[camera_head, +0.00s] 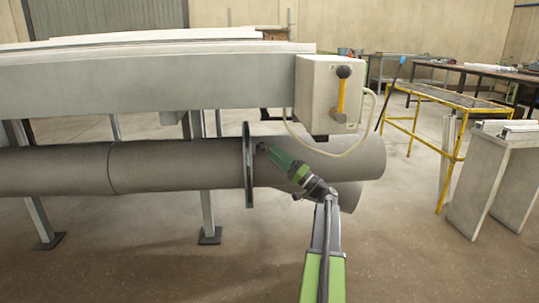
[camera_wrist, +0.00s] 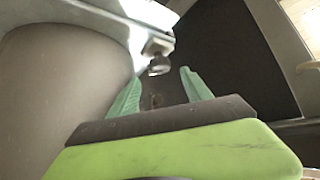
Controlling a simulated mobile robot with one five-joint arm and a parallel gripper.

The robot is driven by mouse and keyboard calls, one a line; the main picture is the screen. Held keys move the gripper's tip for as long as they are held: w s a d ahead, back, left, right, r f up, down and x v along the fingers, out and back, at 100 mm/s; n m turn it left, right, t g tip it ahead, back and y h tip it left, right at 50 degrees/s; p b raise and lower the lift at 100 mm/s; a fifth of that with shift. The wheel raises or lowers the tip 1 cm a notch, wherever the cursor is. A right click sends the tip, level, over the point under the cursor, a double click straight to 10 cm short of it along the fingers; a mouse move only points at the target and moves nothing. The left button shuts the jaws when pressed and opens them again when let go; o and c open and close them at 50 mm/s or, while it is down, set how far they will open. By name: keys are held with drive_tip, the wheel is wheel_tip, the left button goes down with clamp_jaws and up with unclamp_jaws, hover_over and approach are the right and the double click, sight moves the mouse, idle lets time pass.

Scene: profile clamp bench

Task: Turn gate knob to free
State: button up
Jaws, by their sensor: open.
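A small round metal knob (camera_wrist: 158,66) sits on a light bracket in the wrist view, just beyond and between the two green fingertips. In the head view, a small dark knob (camera_head: 262,147) shows beside the dark upright disc (camera_head: 249,170) around the large grey pipe; it appears to be the same knob. My gripper (camera_head: 272,152) reaches up and left towards it in front of the pipe. It also shows in the wrist view (camera_wrist: 160,82), with its fingers apart and nothing between them. Whether a finger touches the knob cannot be told, nor can the knob's turn position.
The grey pipe (camera_head: 180,165) runs close behind my gripper. A pale box (camera_head: 312,95) with a yellow lever (camera_head: 340,97) and a hanging cable (camera_head: 335,152) is above. A yellow-framed stand (camera_head: 455,145) is right. Open floor lies in front.

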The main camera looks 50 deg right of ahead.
drive_tip(key=b+v, duration=0.5)
drive_tip(key=v, duration=0.8)
drive_tip(key=shift+s+f+b, duration=0.2)
drive_tip(key=shift+s+b, duration=0.05)
drive_tip(key=shift+b, duration=0.15)
drive_tip(key=shift+c, duration=0.5)
